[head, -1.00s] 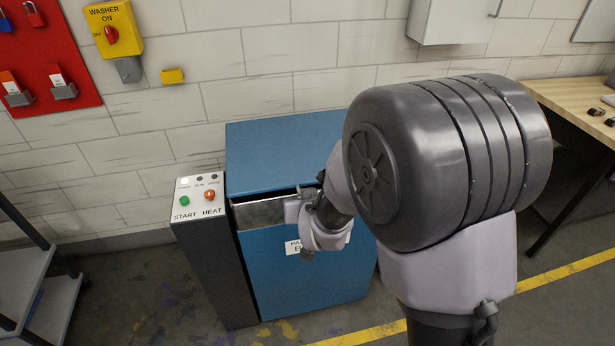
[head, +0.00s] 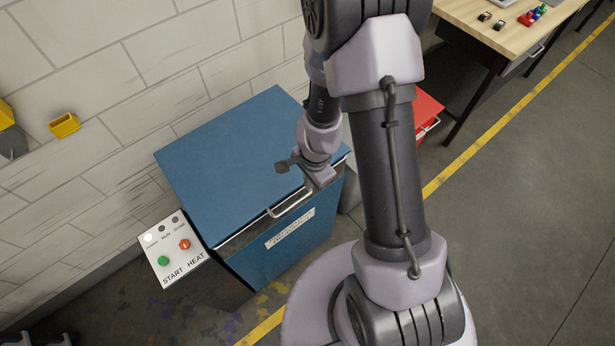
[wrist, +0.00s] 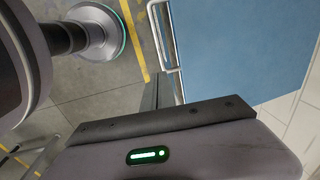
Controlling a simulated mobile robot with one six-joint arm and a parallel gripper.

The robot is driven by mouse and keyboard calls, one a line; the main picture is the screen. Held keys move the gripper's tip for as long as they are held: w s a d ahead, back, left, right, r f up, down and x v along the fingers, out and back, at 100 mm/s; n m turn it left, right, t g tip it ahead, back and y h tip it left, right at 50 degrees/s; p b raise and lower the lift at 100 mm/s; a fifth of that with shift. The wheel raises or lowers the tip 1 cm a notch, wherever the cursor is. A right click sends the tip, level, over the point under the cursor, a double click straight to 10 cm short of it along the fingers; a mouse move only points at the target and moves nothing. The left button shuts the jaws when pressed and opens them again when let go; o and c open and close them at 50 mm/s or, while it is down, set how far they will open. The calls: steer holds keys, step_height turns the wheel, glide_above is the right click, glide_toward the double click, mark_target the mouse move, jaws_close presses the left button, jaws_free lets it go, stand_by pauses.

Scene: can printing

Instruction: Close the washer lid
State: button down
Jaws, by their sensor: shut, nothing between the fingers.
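The blue washer lid (head: 222,165) lies over the top of the blue washer (head: 268,256) in the head view. A thin light strip runs under its front edge; I cannot tell whether it is fully down. The metal handle bar (head: 291,203) is at the lid's front edge. My gripper (head: 321,178) is shut and empty, over the lid's front right part near the handle's right end. Contact with the lid is not clear. The wrist view shows the lid (wrist: 235,50) and the handle (wrist: 166,45) beyond the gripper's dark edge.
A brick wall (head: 100,100) is behind. A red box (head: 428,110) and a wooden table (head: 490,30) are at the right. The floor right of the yellow line is clear.

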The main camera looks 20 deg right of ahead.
mark_target(306, 195)
steer(key=f+b, duration=0.1)
steer(key=f, duration=0.1)
steer(key=f+b, duration=0.2)
steer(key=w+f+b, duration=0.1)
steer(key=f, duration=0.2)
steer(key=shift+a+f+b, duration=0.1)
steer(key=shift+b, duration=0.25)
steer(key=shift+w+a+f+b, duration=0.1)
steer(key=shift+w+f+b, duration=0.05)
steer(key=shift+f+b, duration=0.25)
